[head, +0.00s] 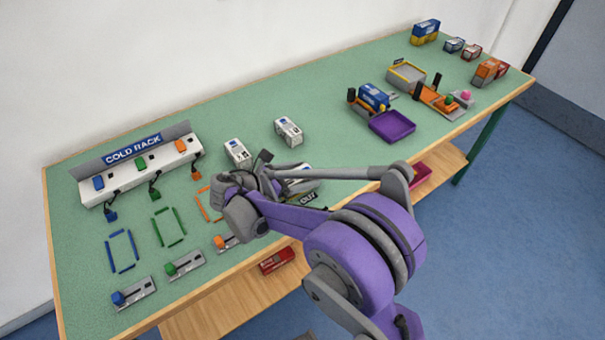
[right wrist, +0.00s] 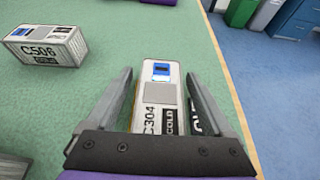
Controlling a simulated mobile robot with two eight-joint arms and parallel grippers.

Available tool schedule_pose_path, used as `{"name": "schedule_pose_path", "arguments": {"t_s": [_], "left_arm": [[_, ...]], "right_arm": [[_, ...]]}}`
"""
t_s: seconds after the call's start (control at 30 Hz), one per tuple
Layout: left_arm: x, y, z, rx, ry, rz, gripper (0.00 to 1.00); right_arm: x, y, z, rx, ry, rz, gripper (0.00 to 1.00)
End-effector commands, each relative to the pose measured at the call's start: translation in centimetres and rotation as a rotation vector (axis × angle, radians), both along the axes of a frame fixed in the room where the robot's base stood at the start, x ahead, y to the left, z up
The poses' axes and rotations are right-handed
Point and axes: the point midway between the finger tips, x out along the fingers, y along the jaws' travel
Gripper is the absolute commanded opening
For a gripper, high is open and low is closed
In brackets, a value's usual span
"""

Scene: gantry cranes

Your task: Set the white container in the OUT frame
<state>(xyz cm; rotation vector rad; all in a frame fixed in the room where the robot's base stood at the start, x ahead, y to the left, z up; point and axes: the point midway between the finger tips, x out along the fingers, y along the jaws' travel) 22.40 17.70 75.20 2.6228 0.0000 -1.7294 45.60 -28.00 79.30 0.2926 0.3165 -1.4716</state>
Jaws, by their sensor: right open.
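A white container marked C304 COLD, with a blue panel on its end (right wrist: 160,95), lies between the fingers of my right gripper (right wrist: 159,76) in the right wrist view. The fingers are open, one on each side of it. In the head view my right gripper (head: 266,175) hides much of this container (head: 298,171). The black OUT label (head: 308,198) shows just in front of it, and part of the label (right wrist: 194,120) shows beside the container's right side in the wrist view. The frame's outline is mostly hidden. My left gripper is not in view.
Two other white containers (head: 238,152) (head: 288,131) stand behind my gripper; one marked C506 (right wrist: 46,46) is left in the wrist view. The cold rack (head: 140,168) with plugs is at left. A purple tray (head: 392,126) is to the right. The table's front edge is close.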

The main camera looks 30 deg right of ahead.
Motion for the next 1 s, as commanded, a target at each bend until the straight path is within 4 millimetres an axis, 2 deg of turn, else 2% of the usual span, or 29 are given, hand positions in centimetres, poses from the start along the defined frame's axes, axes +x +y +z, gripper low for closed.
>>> {"name": "schedule_pose_path", "arguments": {"t_s": [0.07, 0.17, 0.5, 0.63, 0.8, 1.0], "left_arm": [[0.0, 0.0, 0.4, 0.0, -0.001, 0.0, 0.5], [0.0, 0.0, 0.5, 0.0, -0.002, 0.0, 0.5], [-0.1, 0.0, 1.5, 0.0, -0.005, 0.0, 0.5], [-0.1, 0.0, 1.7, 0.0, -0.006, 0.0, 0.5], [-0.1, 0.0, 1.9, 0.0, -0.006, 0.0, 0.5], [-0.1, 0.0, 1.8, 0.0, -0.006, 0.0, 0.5]], "right_arm": [[0.0, 0.1, 0.5, 0.0, 0.0, 0.001, 0.86], [0.0, 1.4, 0.9, 0.001, 0.0, 0.003, 0.86], [-0.6, 8.0, 3.7, 0.0, 0.0, 0.003, 0.86], [-0.7, 9.8, 4.4, 0.0, 0.0, 0.003, 0.86], [-0.9, 10.9, 4.8, 0.0, 0.0, 0.0, 0.86], [-0.9, 11.1, 4.9, 0.0, 0.0, 0.0, 0.86]]}}
